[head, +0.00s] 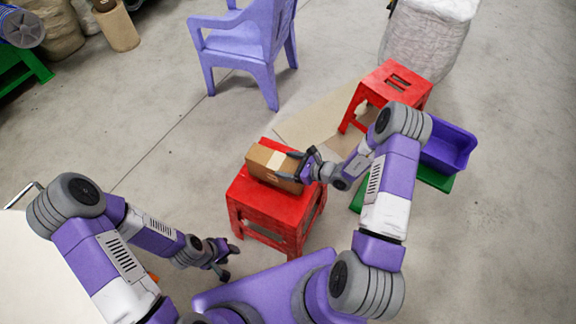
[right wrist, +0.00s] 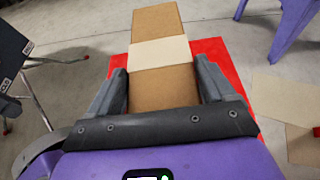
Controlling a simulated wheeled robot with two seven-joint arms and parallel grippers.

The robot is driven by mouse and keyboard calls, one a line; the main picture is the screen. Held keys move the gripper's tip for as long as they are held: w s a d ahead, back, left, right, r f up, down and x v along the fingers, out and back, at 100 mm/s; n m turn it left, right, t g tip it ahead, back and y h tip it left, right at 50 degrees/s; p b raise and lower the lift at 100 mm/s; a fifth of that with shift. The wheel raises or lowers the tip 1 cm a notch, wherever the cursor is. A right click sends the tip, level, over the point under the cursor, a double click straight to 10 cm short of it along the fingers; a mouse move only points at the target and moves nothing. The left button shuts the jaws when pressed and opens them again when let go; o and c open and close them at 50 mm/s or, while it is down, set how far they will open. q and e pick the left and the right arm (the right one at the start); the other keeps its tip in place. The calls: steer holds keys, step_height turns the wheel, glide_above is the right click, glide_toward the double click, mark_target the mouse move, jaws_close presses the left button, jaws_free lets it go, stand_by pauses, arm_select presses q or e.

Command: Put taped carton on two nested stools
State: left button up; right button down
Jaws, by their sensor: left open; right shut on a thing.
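The taped carton (head: 265,165) is a brown box with a pale tape band. It appears to rest on top of a red stool (head: 265,204); I cannot tell whether that is one stool or two nested. My right gripper (head: 302,167) is shut on the carton from its right end. In the right wrist view, the fingers clasp both sides of the carton (right wrist: 155,88), with the red stool top (right wrist: 218,55) beneath. My left gripper (head: 226,262) is open and empty, low to the left of the stool.
Another red stool (head: 398,82) stands behind right. A purple bin (head: 450,147) and a green stool or bench (head: 434,180) are at the right. A purple chair (head: 246,42) and a pale sack (head: 425,45) stand at the back.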

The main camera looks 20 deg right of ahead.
steer(key=shift+r, duration=0.15)
steer(key=shift+f, duration=0.2)
jaws_free()
steer(key=shift+r, duration=0.15)
steer(key=shift+s+d+r, duration=0.15)
steer(key=shift+d, duration=0.1)
steer(key=p+v, duration=0.2)
steer(key=v, duration=0.9)
steer(key=shift+s+p, duration=0.25)
steer(key=shift+p, duration=0.05)
